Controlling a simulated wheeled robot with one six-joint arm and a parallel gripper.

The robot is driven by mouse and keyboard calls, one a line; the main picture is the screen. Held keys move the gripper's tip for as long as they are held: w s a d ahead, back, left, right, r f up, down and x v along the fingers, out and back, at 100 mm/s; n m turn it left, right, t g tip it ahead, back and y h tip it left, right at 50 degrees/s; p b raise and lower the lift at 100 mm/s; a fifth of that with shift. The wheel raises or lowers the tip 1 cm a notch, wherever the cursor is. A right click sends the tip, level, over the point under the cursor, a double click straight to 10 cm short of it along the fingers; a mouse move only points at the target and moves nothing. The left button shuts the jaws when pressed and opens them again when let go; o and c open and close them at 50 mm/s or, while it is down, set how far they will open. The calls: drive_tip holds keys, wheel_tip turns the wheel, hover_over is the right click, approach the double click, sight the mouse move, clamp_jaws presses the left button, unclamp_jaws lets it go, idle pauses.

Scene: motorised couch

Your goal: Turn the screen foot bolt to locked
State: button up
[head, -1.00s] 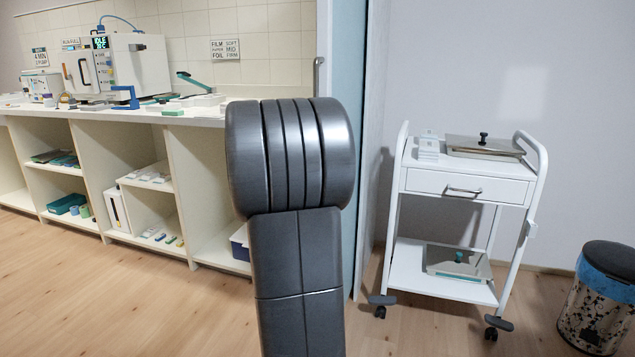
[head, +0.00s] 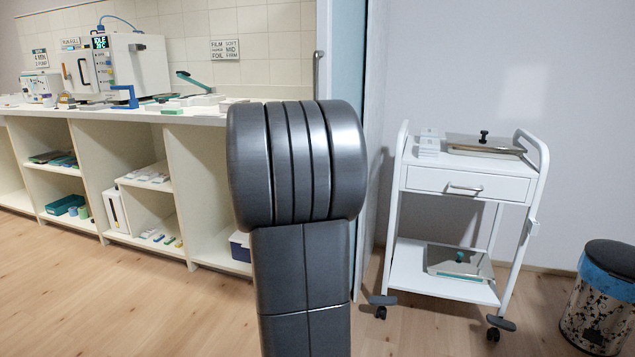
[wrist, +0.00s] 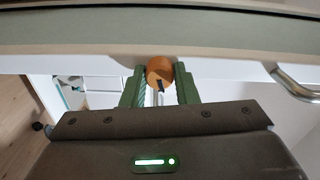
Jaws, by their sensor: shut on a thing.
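In the wrist view, an orange round knob (wrist: 159,68) with a dark mark on its face sits at the lower edge of a long pale green panel (wrist: 80,35); it appears to be the foot bolt. My gripper (wrist: 159,84) has its two green fingers on either side of the knob and is shut on it. Which setting the mark points to cannot be read. In the head view my arm link fills the middle, and my gripper and the bolt are out of sight.
In the head view, a white trolley (head: 470,183) stands to the right with a bin (head: 600,300) beside it. A counter with open shelves (head: 120,120) runs along the left wall. Wood floor is clear at the lower left. A metal handle (wrist: 297,84) shows in the wrist view.

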drive_tip(key=shift+f+m+b, duration=0.1)
drive_tip(key=shift+m+b, duration=0.45)
drive_tip(key=shift+m, duration=0.85)
drive_tip(key=o, duration=1)
drive_tip(key=shift+s, duration=0.15)
drive_tip(key=p+v, duration=0.3)
drive_tip(key=v, duration=1)
drive_tip(key=shift+s, duration=0.35)
drive_tip(key=shift+w, duration=0.1)
drive_tip(key=b+x, duration=0.3)
drive_tip(key=x, duration=1)
drive_tip(key=shift+w, duration=0.4)
